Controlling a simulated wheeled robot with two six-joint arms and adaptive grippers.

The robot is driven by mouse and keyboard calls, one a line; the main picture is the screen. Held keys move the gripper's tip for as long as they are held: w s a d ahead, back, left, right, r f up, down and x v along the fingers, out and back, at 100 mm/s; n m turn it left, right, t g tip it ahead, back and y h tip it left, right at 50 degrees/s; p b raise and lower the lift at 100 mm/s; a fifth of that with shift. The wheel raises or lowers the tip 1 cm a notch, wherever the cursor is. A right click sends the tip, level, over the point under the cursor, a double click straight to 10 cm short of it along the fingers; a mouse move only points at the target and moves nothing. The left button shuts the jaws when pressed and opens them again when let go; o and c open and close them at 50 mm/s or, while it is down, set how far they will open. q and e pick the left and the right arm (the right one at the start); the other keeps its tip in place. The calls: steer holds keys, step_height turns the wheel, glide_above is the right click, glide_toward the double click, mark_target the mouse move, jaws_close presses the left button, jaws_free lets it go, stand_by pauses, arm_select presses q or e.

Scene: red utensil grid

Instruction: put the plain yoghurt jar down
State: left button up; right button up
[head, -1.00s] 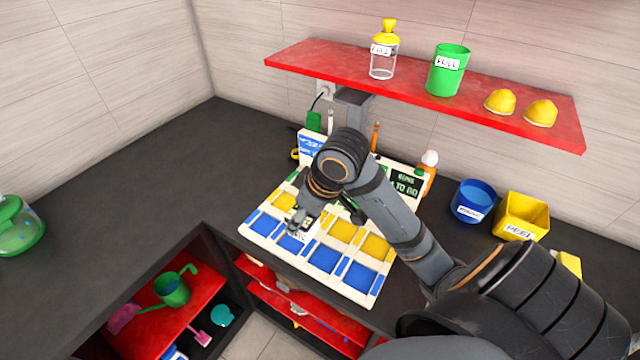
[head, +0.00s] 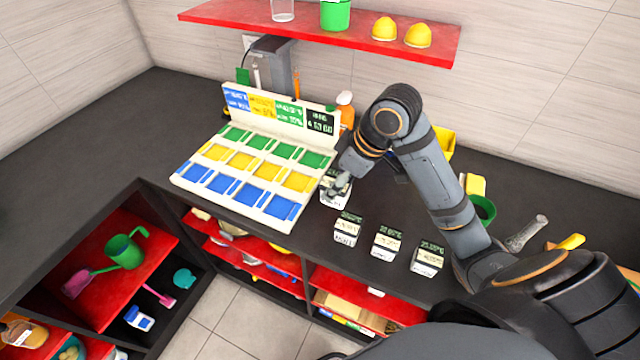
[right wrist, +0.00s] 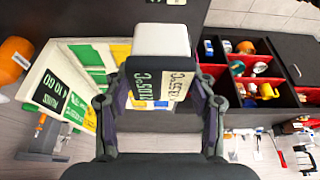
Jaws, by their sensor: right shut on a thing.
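The plain yoghurt jar (right wrist: 160,40) is a small white block-like jar with a dark and a cream label; the label words are too small to read surely. My right gripper (right wrist: 162,92) is shut on it. In the head view my right gripper (head: 338,184) holds the jar (head: 334,198) just right of the grid, over the dark counter (head: 312,238). I cannot tell whether its base touches the counter. My left gripper is not in view.
The utensil grid (head: 236,208) with blue, yellow and green cells stands left of the jar. Three similar jars, a near one (head: 348,229), a middle one (head: 386,244) and a right one (head: 429,258), stand in a row. A red shelf (head: 230,14) hangs behind.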

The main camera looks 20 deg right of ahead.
steer(key=shift+w+d+f+b, duration=0.65)
steer(key=shift+d+f+b, duration=0.1)
steer(key=shift+d+f, duration=0.1)
steer(key=w+d+f+p, duration=0.1)
steer(key=w+d+f, duration=0.2)
steer(key=d, duration=0.1)
steer(key=w+d+f+p, duration=0.2)
steer(key=w+d+f, duration=0.2)
steer(key=shift+d+f, duration=0.1)
steer(key=shift+f, duration=0.15)
steer(key=shift+w+d+f+p, duration=0.1)
steer(key=shift+d+f+p, duration=0.15)
steer(key=shift+f+p, duration=0.1)
step_height(320, 180, down, 3)
steer(key=shift+a+r+p, duration=0.1)
steer(key=shift+r+p, duration=0.1)
steer(key=shift+p, duration=0.4)
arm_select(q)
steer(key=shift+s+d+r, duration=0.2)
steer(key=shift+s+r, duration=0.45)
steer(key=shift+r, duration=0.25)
arm_select(e)
steer(key=shift+f, duration=0.2)
steer(key=shift+f, duration=0.1)
steer(key=o, duration=1.4)
